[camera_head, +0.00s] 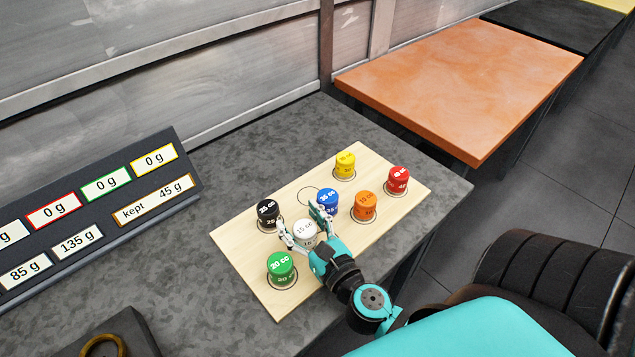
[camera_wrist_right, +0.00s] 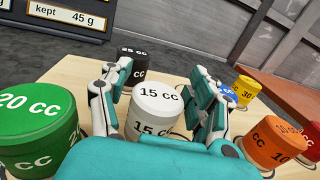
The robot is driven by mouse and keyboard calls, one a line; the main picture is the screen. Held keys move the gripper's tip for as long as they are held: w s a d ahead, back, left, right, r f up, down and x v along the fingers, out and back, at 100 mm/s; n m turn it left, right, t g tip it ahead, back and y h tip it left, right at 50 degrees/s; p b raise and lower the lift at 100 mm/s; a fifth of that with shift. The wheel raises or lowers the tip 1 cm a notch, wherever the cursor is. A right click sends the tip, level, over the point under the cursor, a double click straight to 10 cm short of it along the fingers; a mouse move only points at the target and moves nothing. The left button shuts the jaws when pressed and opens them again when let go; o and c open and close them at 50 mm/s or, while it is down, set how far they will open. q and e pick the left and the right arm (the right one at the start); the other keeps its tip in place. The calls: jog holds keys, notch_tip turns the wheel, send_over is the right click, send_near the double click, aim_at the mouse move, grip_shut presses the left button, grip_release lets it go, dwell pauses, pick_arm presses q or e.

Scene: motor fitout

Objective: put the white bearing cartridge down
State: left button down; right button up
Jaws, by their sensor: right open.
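The white bearing cartridge (camera_head: 304,232), marked 15 cc, stands upright on the pale wooden board (camera_head: 245,238) near its front left part. It also shows in the right wrist view (camera_wrist_right: 155,108). My right gripper (camera_head: 302,222) is open, with one finger on each side of the white cartridge. In the right wrist view the fingers (camera_wrist_right: 157,78) flank it, with a visible gap on the right; contact on the left cannot be told. The cartridge's base is partly hidden by the gripper. My left gripper is not in view.
Green (camera_head: 281,267), black (camera_head: 267,212), blue (camera_head: 327,200), orange (camera_head: 365,206), yellow (camera_head: 345,164) and red (camera_head: 398,179) cartridges stand close around on the board. An empty ring mark (camera_head: 308,194) lies behind. A display panel (camera_head: 100,205) reads kept 45 g.

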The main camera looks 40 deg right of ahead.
aim_at(311, 238)
jog(key=s+b, duration=0.2)
jog(key=s, duration=0.1)
jog(key=s+b, duration=0.1)
jog(key=s, duration=0.1)
jog(key=s+b, duration=0.2)
jog(key=s, duration=0.1)
jog(key=shift+s+a+f+b, duration=0.3)
jog(key=shift+s+f+b, duration=0.05)
jog(key=shift+s+r+p, duration=0.3)
jog(key=shift+s+r, duration=0.05)
jog(key=shift+s+a+r, duration=0.1)
jog(key=shift+s+r, duration=0.05)
jog(key=shift+s, duration=0.75)
